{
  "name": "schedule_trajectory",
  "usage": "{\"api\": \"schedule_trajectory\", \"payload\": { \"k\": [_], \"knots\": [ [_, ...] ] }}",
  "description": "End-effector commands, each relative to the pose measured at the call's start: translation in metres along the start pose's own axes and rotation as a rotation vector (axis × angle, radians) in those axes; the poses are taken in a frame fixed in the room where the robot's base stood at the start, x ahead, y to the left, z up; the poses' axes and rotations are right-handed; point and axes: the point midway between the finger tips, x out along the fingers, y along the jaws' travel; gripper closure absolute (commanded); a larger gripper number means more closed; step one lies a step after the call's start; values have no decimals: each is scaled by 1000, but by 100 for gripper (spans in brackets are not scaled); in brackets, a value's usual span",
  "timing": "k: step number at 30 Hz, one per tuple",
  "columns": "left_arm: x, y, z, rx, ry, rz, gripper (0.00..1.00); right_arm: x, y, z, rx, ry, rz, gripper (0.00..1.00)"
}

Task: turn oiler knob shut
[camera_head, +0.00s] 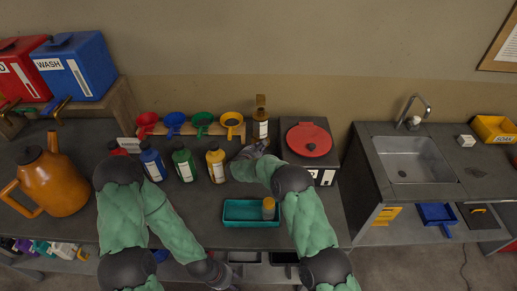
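An amber bottle-like vessel with a brass-coloured top (261,122) stands upright at the back of the bench, left of a red round lid. It may be the oiler; I cannot make out its knob clearly. My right arm reaches up to it, and my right gripper (252,151) is just below and in front of it. Whether the gripper touches it, and its finger opening, cannot be told. My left arm bends down to the front edge, where my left gripper (217,275) hangs low, its fingers unclear. A small amber jar (268,208) stands in a teal tray (238,218).
Blue (153,166), green (184,165) and yellow (215,165) bottles stand in a row before a funnel rack (190,129). An orange can (55,183) and a blue drum (78,70) are left. A red-lidded unit (309,139) and a sink (410,160) are right.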

Motion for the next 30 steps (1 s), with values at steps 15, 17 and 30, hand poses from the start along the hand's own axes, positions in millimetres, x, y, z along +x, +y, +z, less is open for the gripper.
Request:
{"api": "schedule_trajectory", "payload": {
  "k": [15, 17, 30],
  "knots": [
    [24, -9, -1, 0, 0, 0, 60, 2, -2, 3, 114, 42, 47, 100],
    [30, -11, -1, 0, 0, 0, 60, 2, -2, 3, 145, 56, 59, 100],
    [63, -22, -2, 0, 0, 0, 60, 2, -4, 6, 314, 133, 129, 100]
  ]
}}
